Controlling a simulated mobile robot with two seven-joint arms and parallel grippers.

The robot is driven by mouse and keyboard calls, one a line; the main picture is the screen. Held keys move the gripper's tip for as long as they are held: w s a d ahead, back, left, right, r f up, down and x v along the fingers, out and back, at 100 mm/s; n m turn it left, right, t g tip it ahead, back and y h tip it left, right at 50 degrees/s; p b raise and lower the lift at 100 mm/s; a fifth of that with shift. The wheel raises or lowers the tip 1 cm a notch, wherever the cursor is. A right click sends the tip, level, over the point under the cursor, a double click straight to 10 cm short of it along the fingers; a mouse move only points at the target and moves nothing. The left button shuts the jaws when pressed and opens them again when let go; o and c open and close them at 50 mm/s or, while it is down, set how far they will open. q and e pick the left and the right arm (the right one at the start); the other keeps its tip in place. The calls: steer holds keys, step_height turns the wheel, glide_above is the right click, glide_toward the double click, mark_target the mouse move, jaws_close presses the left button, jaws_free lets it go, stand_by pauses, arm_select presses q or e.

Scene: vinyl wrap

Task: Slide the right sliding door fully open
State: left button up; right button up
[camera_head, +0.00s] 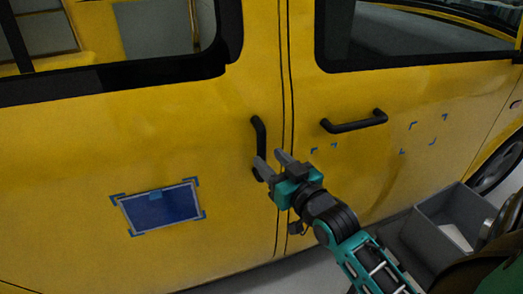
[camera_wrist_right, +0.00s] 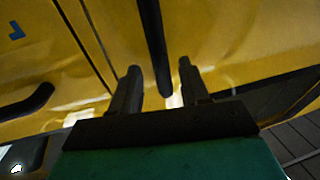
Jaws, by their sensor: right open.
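The yellow sliding door (camera_head: 100,140) fills the left of the head view, and a dark seam parts it from the front door (camera_head: 430,90) on the right. Its black vertical handle (camera_head: 259,135) stands just left of the seam. My right gripper (camera_head: 269,162) is open at the lower part of this handle. In the right wrist view the handle (camera_wrist_right: 153,50) reaches down between the two open fingers (camera_wrist_right: 160,82), with gaps on both sides. Whether a finger touches it, I cannot tell. My left gripper is not in view.
A black horizontal handle (camera_head: 353,122) sits on the front door. A blue panel with corner marks (camera_head: 160,208) is on the sliding door. A grey bin (camera_head: 440,232) stands on the floor at right, near the dark wheel (camera_head: 497,165).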

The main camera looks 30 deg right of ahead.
mark_target(264, 154)
steer(key=shift+w+d, duration=0.1)
steer(key=shift+w, duration=2.25)
steer(key=shift+c, duration=0.4)
jaws_close()
